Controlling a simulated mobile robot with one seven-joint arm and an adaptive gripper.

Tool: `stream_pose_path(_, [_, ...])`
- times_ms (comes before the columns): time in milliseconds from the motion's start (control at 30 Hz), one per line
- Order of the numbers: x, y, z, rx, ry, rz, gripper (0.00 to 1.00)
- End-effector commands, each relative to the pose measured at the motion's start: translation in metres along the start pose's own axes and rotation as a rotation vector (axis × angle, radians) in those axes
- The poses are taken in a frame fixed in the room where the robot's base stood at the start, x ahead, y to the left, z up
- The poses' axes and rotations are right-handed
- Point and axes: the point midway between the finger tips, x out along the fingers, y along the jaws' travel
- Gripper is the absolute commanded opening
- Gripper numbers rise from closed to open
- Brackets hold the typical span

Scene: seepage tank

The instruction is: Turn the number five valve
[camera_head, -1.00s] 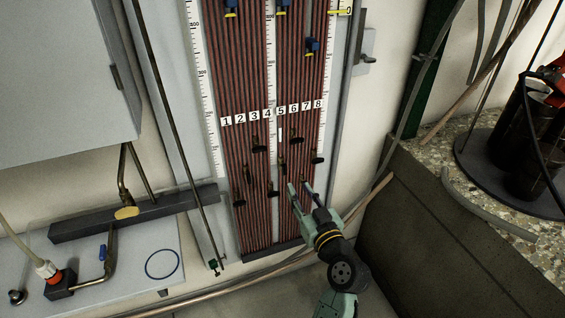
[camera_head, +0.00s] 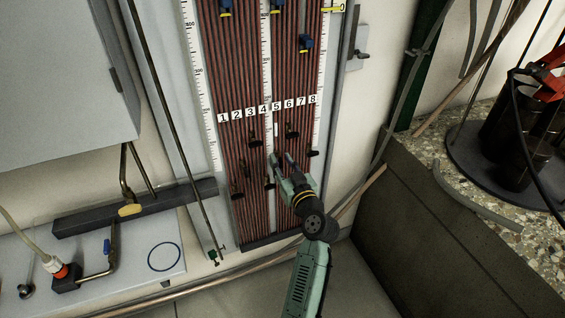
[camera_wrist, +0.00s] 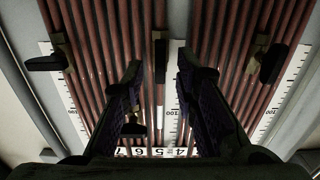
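The number labels, with the number five label (camera_head: 277,106), run across the panel of red tubes in the head view. My gripper (camera_head: 283,158) is at the tubes below that label, with its two fingers apart. In the wrist view my gripper (camera_wrist: 158,62) is open. A small valve (camera_wrist: 160,46), seen narrow, lines up with the gap between the fingertips and appears to be in the number five column. No contact shows. My fingers hide this spot in the head view. A black-handled valve (camera_head: 291,132) sits higher, under label six; it also shows in the wrist view (camera_wrist: 133,126).
Other black valves stick out nearby: one on the right (camera_head: 312,153), one at upper left (camera_head: 254,140) and one at lower left (camera_head: 268,183). A dark stone-topped bench (camera_head: 440,240) stands on the right. A grey box (camera_head: 65,70) hangs on the left.

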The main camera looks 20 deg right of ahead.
Motion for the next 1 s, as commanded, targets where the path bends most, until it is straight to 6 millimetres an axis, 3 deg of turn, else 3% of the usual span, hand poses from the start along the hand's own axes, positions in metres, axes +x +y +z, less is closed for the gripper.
stream_pose_path(400, [-0.0003,-0.0001,0.0001,0.000,0.000,0.000,0.00])
stream_pose_path(1000, [-0.0003,0.0003,0.0003,0.042,0.000,-0.001,0.00])
